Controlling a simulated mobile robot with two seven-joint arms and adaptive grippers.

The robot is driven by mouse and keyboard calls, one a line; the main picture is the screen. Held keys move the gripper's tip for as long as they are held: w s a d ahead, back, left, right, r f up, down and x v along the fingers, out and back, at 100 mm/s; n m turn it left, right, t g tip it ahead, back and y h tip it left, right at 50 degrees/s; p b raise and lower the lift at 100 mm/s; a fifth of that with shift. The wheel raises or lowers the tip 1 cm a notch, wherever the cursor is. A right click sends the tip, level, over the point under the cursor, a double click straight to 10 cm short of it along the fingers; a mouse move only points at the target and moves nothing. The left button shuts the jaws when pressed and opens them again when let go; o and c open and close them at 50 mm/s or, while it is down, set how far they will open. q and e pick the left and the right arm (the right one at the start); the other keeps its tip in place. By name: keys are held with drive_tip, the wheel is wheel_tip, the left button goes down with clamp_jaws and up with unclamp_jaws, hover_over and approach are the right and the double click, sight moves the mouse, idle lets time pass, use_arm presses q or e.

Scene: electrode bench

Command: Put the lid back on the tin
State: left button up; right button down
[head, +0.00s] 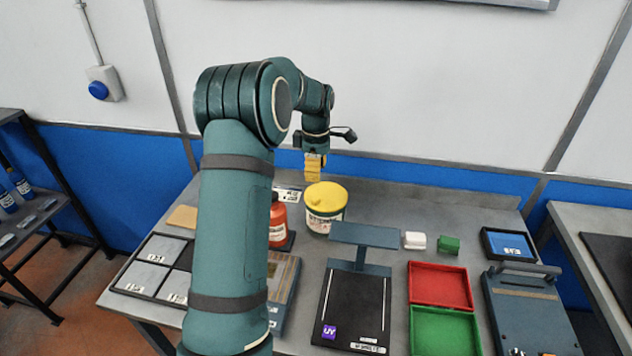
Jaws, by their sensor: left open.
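My left gripper (313,179), with yellow fingers, points down just above the back left part of the lid. It is open and holds nothing that I can see. The gap between fingertips and lid is too small to judge. My right gripper is not in view.
A red-orange bottle (277,219) stands close left of the tin, partly behind my left arm. A dark stand with a raised plate (366,235) is in front right of the tin. Red (440,284) and green (445,331) trays lie farther right.

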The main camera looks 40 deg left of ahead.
use_arm(q)
drive_tip(key=shift+r, duration=1.05)
